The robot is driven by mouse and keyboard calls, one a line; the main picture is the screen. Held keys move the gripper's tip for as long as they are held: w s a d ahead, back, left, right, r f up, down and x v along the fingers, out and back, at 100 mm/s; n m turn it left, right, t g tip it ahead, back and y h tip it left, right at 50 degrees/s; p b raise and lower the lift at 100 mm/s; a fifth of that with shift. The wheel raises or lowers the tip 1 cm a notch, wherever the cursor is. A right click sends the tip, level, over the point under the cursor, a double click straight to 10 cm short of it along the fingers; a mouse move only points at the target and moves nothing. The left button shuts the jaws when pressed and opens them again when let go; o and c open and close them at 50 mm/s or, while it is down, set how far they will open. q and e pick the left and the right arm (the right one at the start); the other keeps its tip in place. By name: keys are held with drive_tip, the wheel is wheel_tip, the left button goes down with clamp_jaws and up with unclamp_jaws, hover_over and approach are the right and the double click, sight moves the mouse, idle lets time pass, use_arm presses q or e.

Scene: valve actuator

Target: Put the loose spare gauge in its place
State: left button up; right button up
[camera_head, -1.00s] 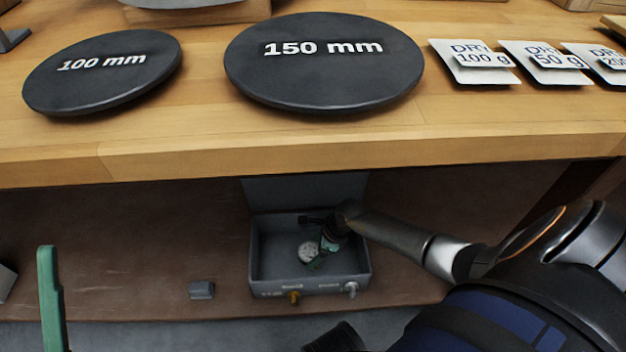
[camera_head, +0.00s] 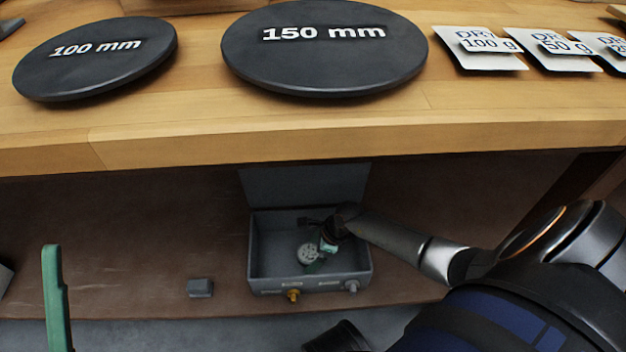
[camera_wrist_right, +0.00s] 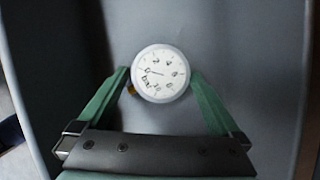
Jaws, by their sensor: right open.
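The spare gauge (camera_head: 307,255), with a round white dial, sits inside a grey open box (camera_head: 260,287) under the bench. It also shows in the right wrist view (camera_wrist_right: 160,73), dial facing the camera. My right gripper (camera_head: 318,250) reaches into the box from the right. In the wrist view its green fingers (camera_wrist_right: 160,84) are open, one on each side of the dial. The fingertips are very close to the dial's rim; I cannot tell whether they touch it. A green finger at the lower left (camera_head: 55,300) looks like part of my left gripper; its other finger is out of view.
The box has a raised back panel (camera_head: 305,186) and a brass and a grey fitting on its front. A small grey block (camera_head: 200,287) lies left of it. The wooden bench edge (camera_head: 300,140) hangs above, carrying black discs, including one marked 150 mm (camera_head: 325,60), and label cards.

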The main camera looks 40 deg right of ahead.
use_arm(q)
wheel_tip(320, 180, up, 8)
drive_tip(key=p, duration=0.7)
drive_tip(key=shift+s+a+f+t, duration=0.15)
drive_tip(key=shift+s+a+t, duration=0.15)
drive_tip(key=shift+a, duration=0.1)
use_arm(e)
drive_tip(key=v, duration=1.2)
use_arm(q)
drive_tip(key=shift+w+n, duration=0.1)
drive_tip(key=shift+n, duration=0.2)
use_arm(e)
drive_tip(key=shift+w+a+r, duration=0.1)
drive_tip(key=shift+a+r, duration=0.05)
